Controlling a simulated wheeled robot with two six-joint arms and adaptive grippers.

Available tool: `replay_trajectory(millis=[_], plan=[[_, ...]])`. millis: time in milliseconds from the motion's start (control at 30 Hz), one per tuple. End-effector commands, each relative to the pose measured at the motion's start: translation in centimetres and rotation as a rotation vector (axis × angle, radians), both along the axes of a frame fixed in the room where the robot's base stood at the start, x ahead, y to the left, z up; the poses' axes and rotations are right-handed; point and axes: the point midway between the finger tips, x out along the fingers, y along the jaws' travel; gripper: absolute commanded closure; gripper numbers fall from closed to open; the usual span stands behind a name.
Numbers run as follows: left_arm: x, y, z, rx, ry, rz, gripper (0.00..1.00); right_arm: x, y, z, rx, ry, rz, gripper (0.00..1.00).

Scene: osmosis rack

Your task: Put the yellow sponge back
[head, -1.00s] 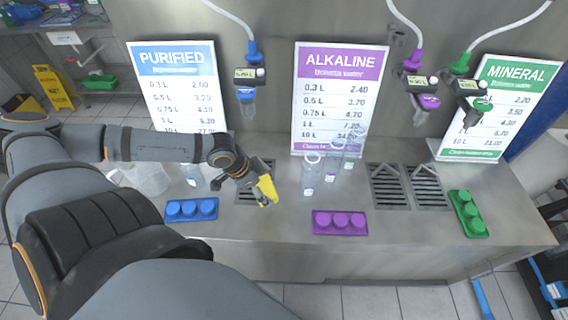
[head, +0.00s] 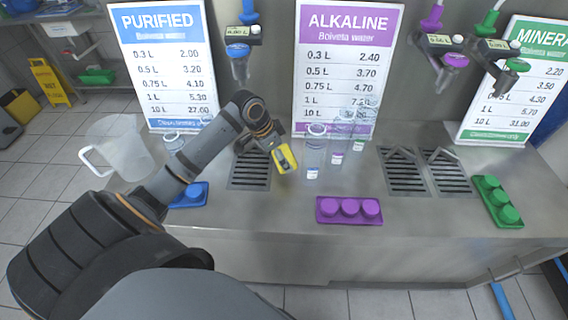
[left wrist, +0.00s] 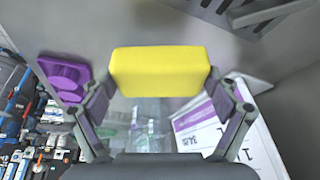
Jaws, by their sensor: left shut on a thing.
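The yellow sponge (head: 285,158) is held above the steel counter, just left of the clear bottles and by the left drain grate. My left gripper (head: 279,149) is shut on it. In the left wrist view the sponge (left wrist: 160,71) sits across the fingertips of the left gripper (left wrist: 162,88), one finger at each end. Whether the sponge touches the counter is hard to tell. My right gripper is in neither view.
Clear bottles (head: 315,152) stand close right of the sponge. A clear pitcher (head: 125,155) stands at the left. Blue (head: 188,195), purple (head: 349,210) and green (head: 497,202) cap trays line the front edge. The counter (head: 430,209) is bare between the purple and green trays.

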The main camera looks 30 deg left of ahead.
Motion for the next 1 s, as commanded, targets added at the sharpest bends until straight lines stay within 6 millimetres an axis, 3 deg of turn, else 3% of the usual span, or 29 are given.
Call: replay_trajectory(millis=[333, 567, 900, 933, 1000], plan=[[1.3, 0.2, -1.5, -0.001, -0.002, 0.002, 0.41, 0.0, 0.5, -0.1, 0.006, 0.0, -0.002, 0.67], [1.4, 0.2, -4.7, 0.0, 0.001, 0.002, 0.41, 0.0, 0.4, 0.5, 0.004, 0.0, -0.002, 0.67], [1.4, 0.2, -5.1, 0.001, -0.001, 0.001, 0.41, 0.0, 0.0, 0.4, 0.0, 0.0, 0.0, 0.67], [1.4, 0.2, -5.1, 0.001, -0.001, 0.001, 0.08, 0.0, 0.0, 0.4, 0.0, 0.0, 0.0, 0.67], [1.4, 0.2, -5.0, 0.001, -0.001, 0.001, 0.0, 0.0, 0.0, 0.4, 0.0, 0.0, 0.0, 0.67]])
